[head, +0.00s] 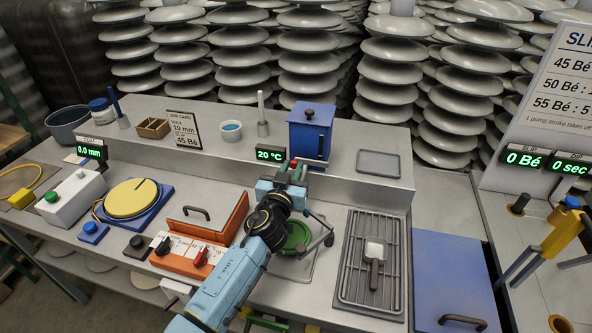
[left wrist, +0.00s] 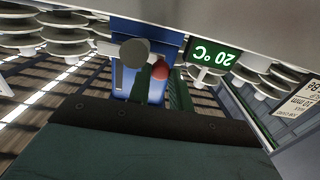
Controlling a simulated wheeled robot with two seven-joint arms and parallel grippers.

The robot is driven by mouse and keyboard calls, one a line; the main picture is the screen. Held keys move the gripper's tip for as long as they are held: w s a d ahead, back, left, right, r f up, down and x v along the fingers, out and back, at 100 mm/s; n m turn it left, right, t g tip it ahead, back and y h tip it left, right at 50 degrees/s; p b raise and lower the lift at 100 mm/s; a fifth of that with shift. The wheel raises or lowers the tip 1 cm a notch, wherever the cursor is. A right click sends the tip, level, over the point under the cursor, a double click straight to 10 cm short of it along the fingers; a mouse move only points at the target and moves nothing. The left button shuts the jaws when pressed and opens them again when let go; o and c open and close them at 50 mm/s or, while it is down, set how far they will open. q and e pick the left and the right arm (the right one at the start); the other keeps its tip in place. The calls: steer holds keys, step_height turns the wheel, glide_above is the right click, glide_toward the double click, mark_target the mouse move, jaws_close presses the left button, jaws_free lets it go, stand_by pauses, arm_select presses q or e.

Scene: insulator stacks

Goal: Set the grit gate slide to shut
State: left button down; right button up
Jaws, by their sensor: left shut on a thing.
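The blue hopper box (head: 306,133) with a black knob on its lid stands on the raised back shelf. It also shows, upside down, in the left wrist view (left wrist: 122,80). A small red knob (head: 293,163), which I take for the grit gate slide's handle, is at the box's lower front; it also shows in the left wrist view (left wrist: 160,70). My left gripper (head: 290,174) is at this knob, in front of the box, and is shut on it. The fingertips' contact is mostly hidden. The slide's position cannot be told. My right gripper is not in view.
A green round dish (head: 297,236) lies partly behind my left arm. A grey rack (head: 348,280) with a small scoop stands to the right. A 20 °C display (head: 270,155) sits just left of the gripper. An orange control box (head: 190,252) is to the left.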

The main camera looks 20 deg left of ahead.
arm_select(q)
steer(key=c, duration=1.3)
jaws_free()
steer(key=shift+d, duration=0.2)
steer(key=s, duration=1.3)
steer(key=shift+s+d, duration=0.25)
steer(key=shift+d, duration=0.05)
